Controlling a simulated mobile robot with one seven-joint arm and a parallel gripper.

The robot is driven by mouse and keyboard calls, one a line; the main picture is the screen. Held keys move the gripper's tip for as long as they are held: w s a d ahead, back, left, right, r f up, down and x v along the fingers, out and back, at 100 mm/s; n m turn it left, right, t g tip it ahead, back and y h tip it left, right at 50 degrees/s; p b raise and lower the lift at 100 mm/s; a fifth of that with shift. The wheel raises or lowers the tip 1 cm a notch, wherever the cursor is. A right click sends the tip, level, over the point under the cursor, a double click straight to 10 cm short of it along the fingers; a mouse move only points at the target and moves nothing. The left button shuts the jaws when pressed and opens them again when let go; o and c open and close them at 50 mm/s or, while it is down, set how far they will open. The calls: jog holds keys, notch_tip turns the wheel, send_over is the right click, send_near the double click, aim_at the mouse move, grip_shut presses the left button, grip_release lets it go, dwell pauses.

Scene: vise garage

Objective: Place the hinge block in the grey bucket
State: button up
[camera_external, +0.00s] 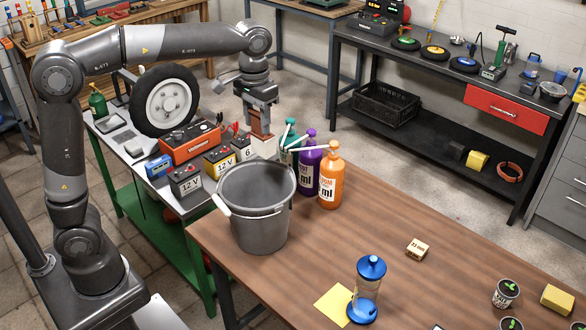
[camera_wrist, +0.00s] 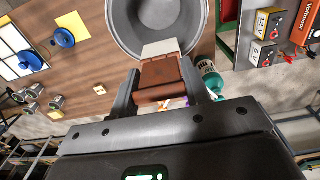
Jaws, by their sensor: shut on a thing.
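The hinge block (camera_external: 260,121) is reddish brown with a pale end pointing down. My gripper (camera_external: 261,106) is shut on it and holds it up in the air. In the wrist view the block (camera_wrist: 162,76) sits between both fingers of my gripper (camera_wrist: 163,88), and its pale end overlaps the near rim of the bucket. The grey bucket (camera_external: 262,228) stands upright on the brown table at its left end. In the external view the block appears just above the bucket's far rim. The bucket (camera_wrist: 124,22) shows an empty-looking inside in the wrist view.
Purple (camera_external: 307,168) and orange (camera_external: 330,176) pump bottles and a green one stand close right of the bucket. A green-framed bench with batteries (camera_external: 186,181) and a wheel (camera_external: 166,100) is at left. A blue-lidded container (camera_external: 368,285) stands on the brown table (camera_external: 455,235), whose middle is mostly clear.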

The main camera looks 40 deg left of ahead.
notch_tip(320, 180, down, 28)
jog(key=shift+d, duration=0.2)
jog(key=shift+f, duration=0.2)
jog(key=o, duration=1.4)
jog(key=shift+r, duration=0.1)
notch_tip(320, 180, up, 12)
jog(key=s+a+r+t, duration=0.3)
jog(key=s+a+r, duration=0.65)
jog(key=a, duration=0.25)
jog(key=shift+s+a+f+t, duration=0.15)
jog(key=shift+s+a+t, duration=0.3)
jog(key=shift+s+a, duration=1.15)
jog(key=shift+s+a+f+t, duration=0.15)
jog(key=shift+s+a+t, duration=0.45)
jog(key=shift+s, duration=1.85)
jog(key=shift+s+a+f+t, duration=0.15)
jog(key=shift+s+a+t, duration=0.1)
jog(key=shift+s+a, duration=1.4)
